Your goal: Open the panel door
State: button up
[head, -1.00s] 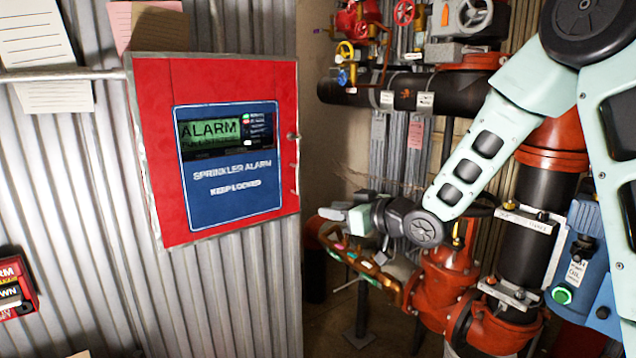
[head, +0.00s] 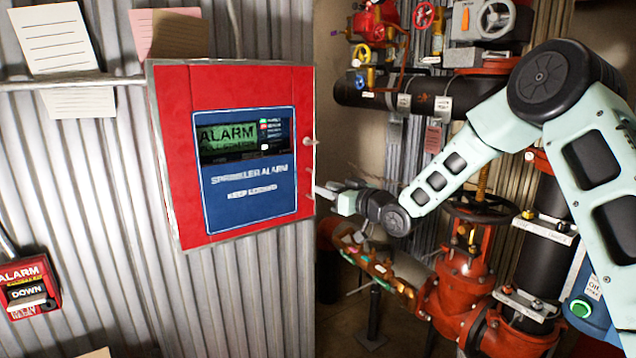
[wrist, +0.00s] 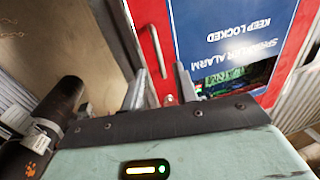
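The panel door (head: 178,120) is the red front of a metal-edged box on the corrugated wall, with a blue sprinkler alarm label and a lit display. It looks shut. My gripper (head: 325,191) is just right of that edge, near the handle's lower end, pointing left.
Red valves (head: 470,270) and black pipes (head: 425,90) stand behind and below my arm on the right. A red alarm pull box (head: 30,285) is at the lower left. Paper notes (head: 58,38) hang at the upper left. The corrugated wall below the panel is clear.

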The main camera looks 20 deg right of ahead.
jog(key=shift+p+x, duration=0.3)
jog(key=shift+x, duration=1.85)
grip_shut()
